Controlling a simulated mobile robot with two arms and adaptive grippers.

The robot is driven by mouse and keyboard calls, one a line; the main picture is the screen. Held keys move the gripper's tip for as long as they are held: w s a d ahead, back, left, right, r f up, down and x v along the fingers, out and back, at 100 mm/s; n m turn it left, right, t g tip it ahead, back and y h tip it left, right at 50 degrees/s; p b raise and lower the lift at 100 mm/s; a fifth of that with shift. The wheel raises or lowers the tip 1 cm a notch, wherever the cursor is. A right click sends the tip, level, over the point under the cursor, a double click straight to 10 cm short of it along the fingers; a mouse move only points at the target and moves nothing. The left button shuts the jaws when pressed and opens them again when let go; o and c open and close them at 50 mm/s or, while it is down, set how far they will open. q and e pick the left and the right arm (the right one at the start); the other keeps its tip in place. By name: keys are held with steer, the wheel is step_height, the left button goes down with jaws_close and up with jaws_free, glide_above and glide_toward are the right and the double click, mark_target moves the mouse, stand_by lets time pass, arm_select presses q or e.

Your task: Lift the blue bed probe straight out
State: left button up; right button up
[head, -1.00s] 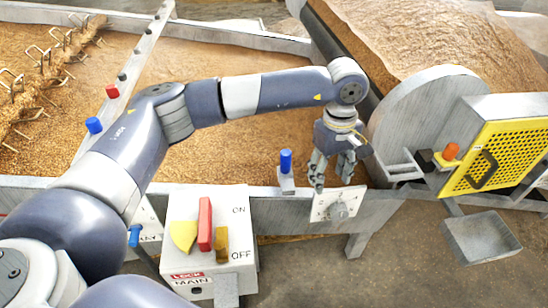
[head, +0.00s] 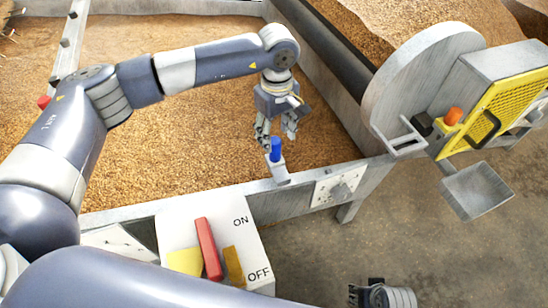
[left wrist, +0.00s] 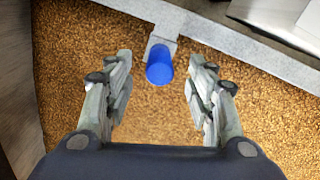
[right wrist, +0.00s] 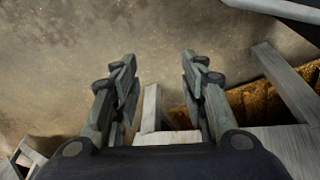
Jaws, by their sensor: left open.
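The blue bed probe (head: 275,149) stands upright in a small grey bracket (head: 281,173) on the near rim of the grain bed. My left gripper (head: 277,139) is open just above and behind the probe, pointing down. In the left wrist view the probe's round blue top (left wrist: 160,65) lies between the two spread fingers (left wrist: 160,95), slightly beyond their tips and apparently untouched. My right gripper (head: 354,293) is low at the bottom edge of the head view. In the right wrist view its fingers (right wrist: 155,75) are apart, with no held object visible.
The grain bed (head: 200,130) fills the left and middle. A white switch box (head: 240,210) with a red lever (head: 208,248) stands at the near side. A round grey drum end (head: 415,85) and a yellow perforated guard (head: 505,105) are at right. Concrete floor is open at lower right.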

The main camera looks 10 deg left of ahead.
mark_target(275, 140)
arm_select(q)
steer(key=f, duration=0.5)
steer(key=shift+w+a, duration=0.15)
steer(key=shift+a, duration=0.05)
steer(key=shift+f, duration=0.25)
jaws_close()
arm_select(e)
steer(key=shift+v, duration=0.8)
